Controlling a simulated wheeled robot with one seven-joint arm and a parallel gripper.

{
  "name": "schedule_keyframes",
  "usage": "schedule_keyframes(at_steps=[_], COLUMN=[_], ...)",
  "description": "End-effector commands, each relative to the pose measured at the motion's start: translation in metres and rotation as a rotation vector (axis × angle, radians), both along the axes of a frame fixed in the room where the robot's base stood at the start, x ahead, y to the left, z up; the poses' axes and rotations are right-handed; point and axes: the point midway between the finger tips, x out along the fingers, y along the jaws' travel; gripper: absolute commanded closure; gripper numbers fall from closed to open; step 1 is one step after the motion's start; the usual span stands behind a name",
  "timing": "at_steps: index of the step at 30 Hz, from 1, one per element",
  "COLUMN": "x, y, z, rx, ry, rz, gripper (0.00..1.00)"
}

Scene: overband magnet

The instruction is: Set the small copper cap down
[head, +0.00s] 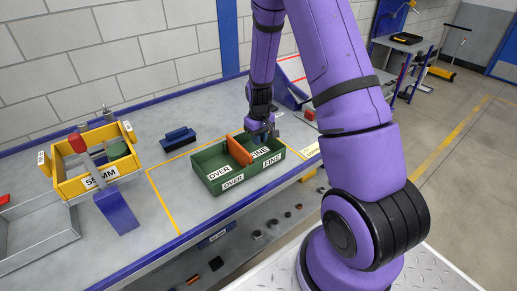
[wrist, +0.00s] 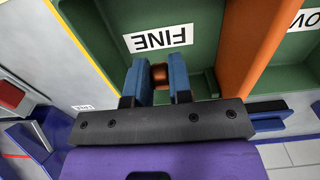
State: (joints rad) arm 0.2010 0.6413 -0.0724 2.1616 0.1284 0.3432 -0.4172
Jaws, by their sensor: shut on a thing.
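My gripper (wrist: 160,82) is shut on the small copper cap (wrist: 160,74), which shows between its two blue fingers in the wrist view. The gripper is over the FINE compartment of the green tray (head: 207,165). An orange divider (head: 238,150) parts this compartment from the OVER one, and shows to the right of the fingers in the wrist view (wrist: 258,45). In the head view, my gripper (head: 262,136) hides the cap. I cannot tell whether the cap touches the compartment floor.
A yellow frame (head: 68,180) with a red knob (head: 77,143) stands to the left on the grey bench. A blue brush-like block (head: 178,138) lies behind the tray. Yellow lines mark the bench around the tray. The bench left of the tray has free room.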

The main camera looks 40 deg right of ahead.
Motion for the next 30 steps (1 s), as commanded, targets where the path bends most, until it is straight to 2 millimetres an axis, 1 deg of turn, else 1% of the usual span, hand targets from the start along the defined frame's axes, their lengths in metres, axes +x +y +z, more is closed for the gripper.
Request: schedule_keyframes(at_steps=[1,8,12,15,26,27,29,30], x=[0.0,0.0,0.0,0.0,0.0,0.0,0.0,0.0], y=[0.0,0.0,0.0,0.0,0.0,0.0,0.0,0.0], z=[-0.005,-0.021,-0.041,-0.051,-0.054,-0.055,-0.054,-0.054], rx=[0.0,0.0,0.0,0.0,0.0,0.0,-0.001,-0.001], ry=[0.001,0.0,0.002,0.0,-0.001,-0.001,-0.001,-0.001], rz=[0.0,-0.002,-0.002,-0.001,-0.002,-0.002,-0.002,-0.002], gripper=[1.0,1.0,1.0,1.0,1.0,0.78,0.64,0.55])
